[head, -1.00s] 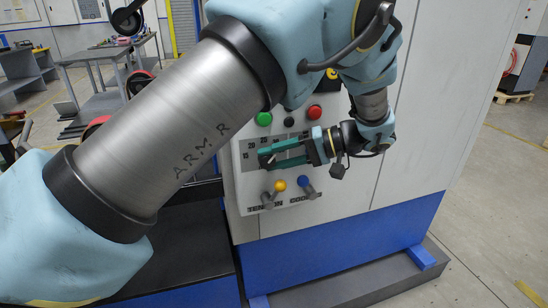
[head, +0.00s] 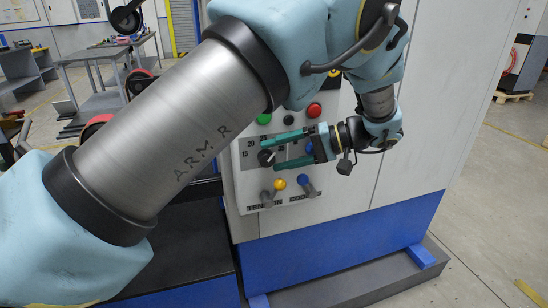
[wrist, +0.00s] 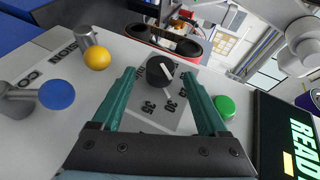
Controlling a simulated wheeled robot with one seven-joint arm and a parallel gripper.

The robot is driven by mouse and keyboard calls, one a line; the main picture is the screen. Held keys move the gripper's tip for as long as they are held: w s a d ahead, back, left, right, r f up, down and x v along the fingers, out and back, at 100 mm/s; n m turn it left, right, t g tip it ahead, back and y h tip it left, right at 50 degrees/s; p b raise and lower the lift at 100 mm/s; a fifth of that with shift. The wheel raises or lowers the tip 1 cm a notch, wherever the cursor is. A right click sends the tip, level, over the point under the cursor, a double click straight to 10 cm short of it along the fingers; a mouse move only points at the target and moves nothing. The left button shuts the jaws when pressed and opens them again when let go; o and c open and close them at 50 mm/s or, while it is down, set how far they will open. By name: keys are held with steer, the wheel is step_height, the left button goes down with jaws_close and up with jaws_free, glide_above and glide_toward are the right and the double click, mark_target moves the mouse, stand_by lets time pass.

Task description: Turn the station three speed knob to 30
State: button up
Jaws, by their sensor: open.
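The black speed knob (head: 266,157) sits on the grey dial plate of the control panel. In the wrist view the knob (wrist: 158,70) has a white pointer line slanting to the lower right, roughly toward the side with the 30; its exact setting cannot be read. The numbers 30 and 35 show on the dial plate (wrist: 150,118). My gripper (head: 274,153) is open, its green fingers apart. In the wrist view my gripper (wrist: 159,76) has its fingertips either side of the knob, with gaps between them and it.
A green button (wrist: 225,106) is close beside one finger. A red button (head: 314,110) is above the gripper. A yellow-tipped lever (head: 280,184) and a blue-tipped lever (head: 303,180) stand below. A dark display (wrist: 290,135) is at the wrist view's right.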

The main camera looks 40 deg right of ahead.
steer(key=b+v, duration=0.2)
steer(key=v, duration=0.7)
steer(key=shift+s+d, duration=0.15)
